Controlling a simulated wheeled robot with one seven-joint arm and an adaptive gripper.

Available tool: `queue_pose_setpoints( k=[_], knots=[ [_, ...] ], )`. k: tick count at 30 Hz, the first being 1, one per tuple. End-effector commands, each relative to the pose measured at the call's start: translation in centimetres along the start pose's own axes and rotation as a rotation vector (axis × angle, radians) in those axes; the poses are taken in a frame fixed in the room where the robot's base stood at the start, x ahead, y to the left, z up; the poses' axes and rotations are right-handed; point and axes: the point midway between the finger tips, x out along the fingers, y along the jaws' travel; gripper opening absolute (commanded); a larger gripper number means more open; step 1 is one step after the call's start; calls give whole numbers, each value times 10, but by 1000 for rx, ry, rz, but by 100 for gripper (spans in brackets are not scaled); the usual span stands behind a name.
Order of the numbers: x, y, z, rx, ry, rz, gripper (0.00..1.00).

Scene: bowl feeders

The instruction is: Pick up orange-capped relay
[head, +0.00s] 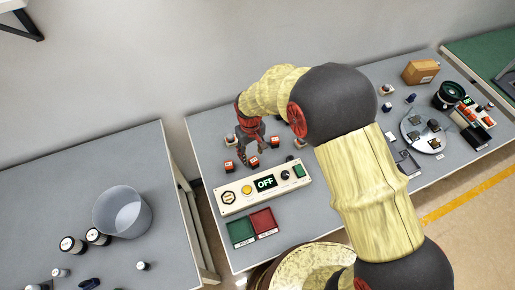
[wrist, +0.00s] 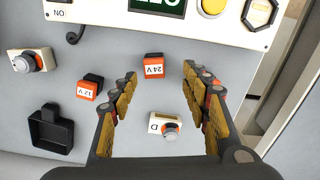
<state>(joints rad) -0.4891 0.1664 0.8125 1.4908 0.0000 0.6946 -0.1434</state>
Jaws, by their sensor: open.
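An orange relay marked 24 V (wrist: 153,70), with an orange-red top, stands on the grey table just beyond and between my fingertips. Another orange block marked 12 V (wrist: 86,91), with a dark top, stands left of my left finger in the wrist view. My gripper (wrist: 160,82) is open and empty, its fingers apart and not visibly touching either block. In the head view my gripper (head: 250,152) hangs over the left table among several small orange blocks, one of them (head: 228,166) to its left.
A white control panel reading OFF (head: 265,183) lies close by. A white box marked D (wrist: 159,126) sits between my fingers. A knobbed box (wrist: 29,61) and black bracket (wrist: 51,130) stand left. Green (head: 241,232) and red (head: 263,222) trays lie in front.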

Motion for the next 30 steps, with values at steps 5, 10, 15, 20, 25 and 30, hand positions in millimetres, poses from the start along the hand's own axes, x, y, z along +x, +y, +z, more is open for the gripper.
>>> queue_pose_setpoints(
  k=[5,10,15,20,25,30],
  knots=[
    [5,1,-7,-24,21,3,47],
    [23,2,-7,-24,21,3,47],
    [34,4,-6,-23,21,3,47],
    [56,10,-3,-22,20,3,47],
    [75,10,-4,-23,22,3,47],
    [76,10,-5,-23,23,4,47]
  ],
)
